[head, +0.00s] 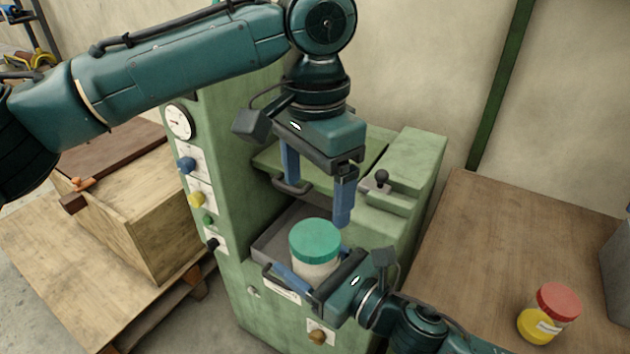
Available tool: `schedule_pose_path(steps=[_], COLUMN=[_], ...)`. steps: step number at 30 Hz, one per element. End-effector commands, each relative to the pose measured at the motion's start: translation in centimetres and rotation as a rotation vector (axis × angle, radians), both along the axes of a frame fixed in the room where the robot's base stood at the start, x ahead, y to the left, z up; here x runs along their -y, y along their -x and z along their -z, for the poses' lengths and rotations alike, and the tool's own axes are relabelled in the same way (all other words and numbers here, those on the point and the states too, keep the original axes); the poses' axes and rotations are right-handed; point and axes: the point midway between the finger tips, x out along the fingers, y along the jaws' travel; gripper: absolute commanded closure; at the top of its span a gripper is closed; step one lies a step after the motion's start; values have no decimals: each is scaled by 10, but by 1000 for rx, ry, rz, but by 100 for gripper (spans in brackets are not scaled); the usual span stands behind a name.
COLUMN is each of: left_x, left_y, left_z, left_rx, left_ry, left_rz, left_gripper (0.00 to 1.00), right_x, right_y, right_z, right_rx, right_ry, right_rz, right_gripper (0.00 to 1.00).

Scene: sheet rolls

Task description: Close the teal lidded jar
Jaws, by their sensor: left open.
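The jar has a round teal lid (314,240) sitting on top of a pale cream body (316,269). It is upright at the front of the green machine's recess. My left gripper (317,200) points down just above the lid, open and empty, its two blue fingers apart. My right gripper (305,272) comes in from the lower right, low at the jar's body. One blue finger lies along the jar's front left side; the other is hidden behind the jar. It appears shut on the body. I cannot tell how tightly the lid sits.
The green machine (232,190) rises to the left and behind, with a gauge and knobs. A black-knobbed lever (381,179) stands right of my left gripper. A yellow jar with a red lid (549,313) stands on the brown table (480,255). A wooden crate (150,230) is at left.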

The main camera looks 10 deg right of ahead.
Motion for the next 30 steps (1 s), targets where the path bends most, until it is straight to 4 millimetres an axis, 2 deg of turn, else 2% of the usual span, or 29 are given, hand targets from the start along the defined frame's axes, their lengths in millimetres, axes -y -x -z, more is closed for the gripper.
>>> schedule_pose_path(steps=[5, 8, 21, 30], left_x=[0, 0, 0, 0], left_y=[0, 0, 0, 0], left_z=[2, 10, 71, 80], left_rx=[0, -1, 0, 0], left_ry=[-1, -2, 0, 0], left_rz=[1, 2, 0, 1], left_gripper=[17, 17, 17, 17], right_x=[0, 0, 0, 0], right_y=[0, 0, 0, 0], right_z=[-1, -1, -1, -1], right_rx=[2, 2, 2, 2], right_ry=[-1, -1, -1, -1], right_rz=[-1, -1, -1, -1], right_gripper=[96, 96, 96, 96])
